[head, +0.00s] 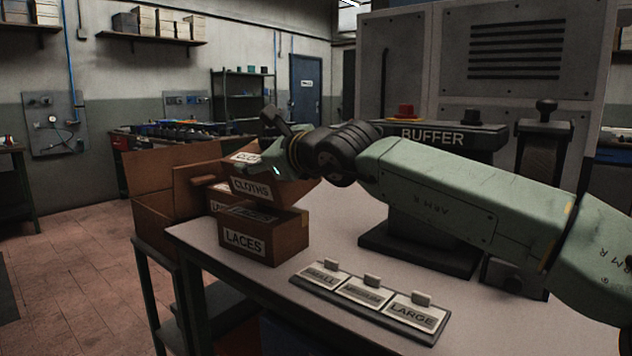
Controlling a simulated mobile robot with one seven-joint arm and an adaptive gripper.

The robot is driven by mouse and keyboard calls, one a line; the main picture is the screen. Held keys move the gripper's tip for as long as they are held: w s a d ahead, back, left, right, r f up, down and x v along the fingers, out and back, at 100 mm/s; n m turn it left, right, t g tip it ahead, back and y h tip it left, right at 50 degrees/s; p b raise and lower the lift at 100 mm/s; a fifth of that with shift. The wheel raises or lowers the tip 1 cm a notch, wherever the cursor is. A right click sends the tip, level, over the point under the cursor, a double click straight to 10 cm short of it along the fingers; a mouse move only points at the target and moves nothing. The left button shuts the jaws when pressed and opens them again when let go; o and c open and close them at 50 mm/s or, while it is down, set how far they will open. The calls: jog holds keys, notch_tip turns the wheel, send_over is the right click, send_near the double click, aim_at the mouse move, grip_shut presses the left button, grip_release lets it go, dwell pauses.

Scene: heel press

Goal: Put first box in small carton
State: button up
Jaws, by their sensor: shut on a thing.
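My gripper (272,142) is shut on a brown box labelled CLOTHS (251,189), at the left end of the table. The CLOTHS box is slightly tilted and overlaps the top of a brown box labelled LACES (243,241); I cannot tell whether they touch. Another labelled box (217,206) shows partly behind them, its label mostly hidden. An open brown carton (152,217) with raised flaps stands left of the table. Its inside is mostly hidden. I cannot tell which carton size it is, or which box is first.
The table (335,225) carries a sign strip (368,296) reading SMALL, a partly unreadable middle word, and LARGE. A machine marked BUFFER (440,138) stands behind my arm. Bare tabletop lies between the boxes and the strip. The floor at left is open.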

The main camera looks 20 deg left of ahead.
jog(key=w+d+p, duration=0.4)
jog(key=w+p, duration=0.2)
jog(key=w, duration=0.6)
jog(key=w+d+f+m+p, duration=0.1)
jog(key=w+f+p, duration=0.1)
jog(key=f, duration=0.4)
jog(key=w+d+f+m+g+p, duration=0.1)
jog(key=w+f+m+p, duration=0.1)
jog(key=f+p, duration=0.2)
jog(key=shift+f+p, duration=0.3)
jog(key=shift+f, duration=0.55)
jog(key=o, duration=2)
